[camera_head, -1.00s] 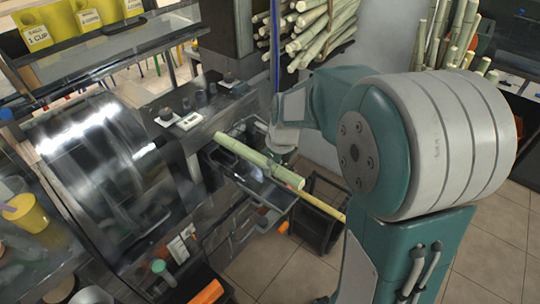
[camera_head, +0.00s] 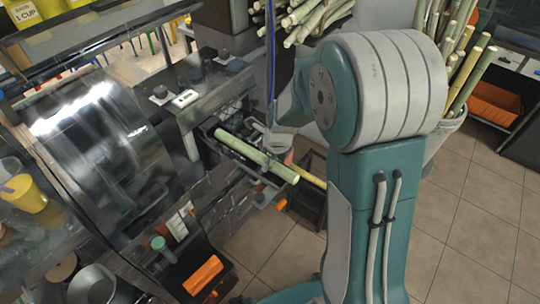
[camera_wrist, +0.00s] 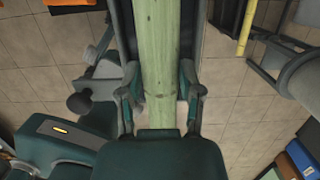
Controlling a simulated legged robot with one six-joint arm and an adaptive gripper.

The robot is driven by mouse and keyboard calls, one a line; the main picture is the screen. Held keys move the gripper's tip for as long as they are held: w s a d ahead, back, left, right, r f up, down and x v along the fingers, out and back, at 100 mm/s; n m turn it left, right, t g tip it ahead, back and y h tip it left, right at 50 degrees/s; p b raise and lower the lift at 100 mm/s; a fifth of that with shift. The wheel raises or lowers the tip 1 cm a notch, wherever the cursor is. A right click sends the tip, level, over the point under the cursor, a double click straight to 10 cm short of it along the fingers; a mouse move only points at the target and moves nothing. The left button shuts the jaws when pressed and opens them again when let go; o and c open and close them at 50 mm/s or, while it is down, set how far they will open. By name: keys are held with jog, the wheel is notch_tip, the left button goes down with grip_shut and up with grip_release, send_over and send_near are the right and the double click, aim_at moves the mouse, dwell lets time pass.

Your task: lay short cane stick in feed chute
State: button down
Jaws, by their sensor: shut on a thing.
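The short cane stick (camera_head: 240,148) is pale green. It lies lengthwise along the dark feed chute (camera_head: 284,174) on the press, between the chute's side walls. Whether it touches the chute floor cannot be told. My gripper (camera_head: 270,165) is at the stick's near part, over the chute's outer end, partly hidden by my arm. In the wrist view, my gripper (camera_wrist: 160,82) has a finger on each side of the cane stick (camera_wrist: 158,35), shut on it. Dark chute walls (camera_wrist: 126,25) run along both sides of the stick there.
The press's shiny metal drum (camera_head: 95,135) stands left of the chute. A black crate (camera_head: 312,208) and a yellow pole (camera_head: 312,180) are just right of the chute's outer end. Bundled canes (camera_head: 310,18) and a bin of canes (camera_head: 470,75) stand behind. Tiled floor is open at the right.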

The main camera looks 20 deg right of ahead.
jog(key=shift+f, duration=0.35)
jog(key=shift+c, duration=0.9)
grip_release()
jog(key=v, duration=1.1)
jog(key=shift+r, duration=0.4)
